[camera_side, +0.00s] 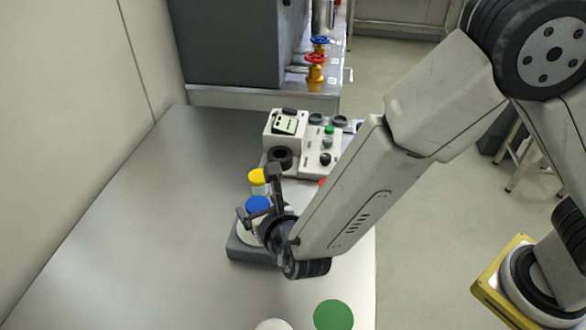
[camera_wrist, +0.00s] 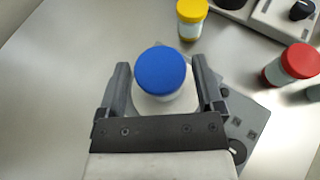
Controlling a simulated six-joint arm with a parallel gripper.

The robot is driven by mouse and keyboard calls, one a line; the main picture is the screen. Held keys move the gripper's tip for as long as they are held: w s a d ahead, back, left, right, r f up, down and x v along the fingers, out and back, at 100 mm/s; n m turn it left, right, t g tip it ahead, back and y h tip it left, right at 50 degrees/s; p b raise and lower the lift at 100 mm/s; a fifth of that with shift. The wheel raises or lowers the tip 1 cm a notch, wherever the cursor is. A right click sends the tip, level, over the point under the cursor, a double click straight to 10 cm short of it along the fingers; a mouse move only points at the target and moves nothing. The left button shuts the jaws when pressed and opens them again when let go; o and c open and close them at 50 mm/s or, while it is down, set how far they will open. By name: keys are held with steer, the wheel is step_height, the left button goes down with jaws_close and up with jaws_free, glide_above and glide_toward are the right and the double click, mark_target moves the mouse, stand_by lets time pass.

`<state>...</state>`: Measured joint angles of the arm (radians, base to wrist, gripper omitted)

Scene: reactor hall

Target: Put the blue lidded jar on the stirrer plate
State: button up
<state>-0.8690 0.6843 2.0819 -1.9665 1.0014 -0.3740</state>
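The blue lidded jar (camera_side: 257,203) is upright over the pale round top of the grey stirrer plate (camera_side: 247,253), and appears to stand on it. In the wrist view the jar's blue lid (camera_wrist: 163,70) hides most of its body, and the stirrer plate (camera_wrist: 248,115) shows behind and to the right. My gripper (camera_side: 259,198) is around the jar, one finger on each side. In the wrist view my gripper (camera_wrist: 161,66) is open, with narrow gaps between the fingers and the lid. The jar's base contact is hidden.
A yellow-lidded jar (camera_side: 257,178) stands just behind. A red-lidded jar (camera_wrist: 292,65) is to the right in the wrist view. A white instrument (camera_side: 285,130) with knobs stands further back. Green (camera_side: 333,315) and white (camera_side: 273,324) lids are at the front. The table's left side is clear.

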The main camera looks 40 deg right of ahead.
steer(key=shift+o, duration=0.3)
steer(key=shift+r, duration=0.2)
steer(key=v, duration=0.7)
steer(key=shift+s, duration=0.25)
stand_by(0.3)
